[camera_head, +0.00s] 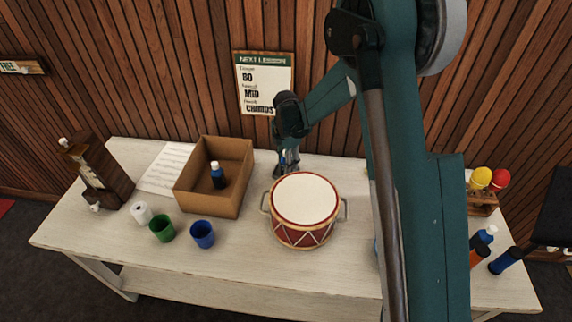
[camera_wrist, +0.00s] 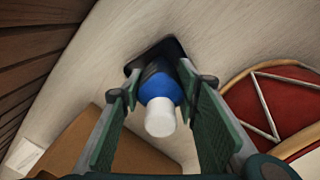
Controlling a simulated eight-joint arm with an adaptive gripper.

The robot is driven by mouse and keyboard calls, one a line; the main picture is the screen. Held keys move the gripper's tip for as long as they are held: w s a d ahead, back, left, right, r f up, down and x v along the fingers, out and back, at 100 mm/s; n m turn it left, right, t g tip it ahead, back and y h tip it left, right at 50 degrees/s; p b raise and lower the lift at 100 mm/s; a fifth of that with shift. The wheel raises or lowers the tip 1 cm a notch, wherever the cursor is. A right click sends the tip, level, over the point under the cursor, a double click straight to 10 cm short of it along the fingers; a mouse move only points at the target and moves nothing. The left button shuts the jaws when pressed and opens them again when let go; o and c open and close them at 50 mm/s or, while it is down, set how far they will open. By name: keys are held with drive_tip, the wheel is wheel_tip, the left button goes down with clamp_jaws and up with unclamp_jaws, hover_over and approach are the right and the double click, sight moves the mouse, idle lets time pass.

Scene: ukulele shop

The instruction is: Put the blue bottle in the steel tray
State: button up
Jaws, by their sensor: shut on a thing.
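My gripper (camera_head: 288,158) is behind the drum at the back of the table. In the wrist view its two green fingers (camera_wrist: 165,105) are shut on a blue bottle (camera_wrist: 160,85) with a white cap pointing toward the camera. A dark patch shows around the bottle's far end; I cannot tell whether the bottle touches the table. In the head view the held bottle is mostly hidden by the gripper. Another dark blue bottle (camera_head: 217,178) with a white cap stands in the cardboard box. I cannot make out the steel tray; my arm hides part of the table.
The red drum (camera_head: 302,228) stands just in front of my gripper. The open cardboard box (camera_head: 194,200) is to its left. Blue (camera_head: 203,234) and green (camera_head: 162,229) cups stand at the front left. More bottles (camera_head: 485,236) and a wooden rack (camera_head: 481,198) are at the right.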

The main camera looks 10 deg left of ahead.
drive_tip(key=shift+f, duration=0.15)
drive_tip(key=o, duration=1)
drive_tip(key=shift+r, duration=0.2)
wheel_tip(320, 180, up, 12)
drive_tip(key=shift+p, duration=0.4)
idle(0.3)
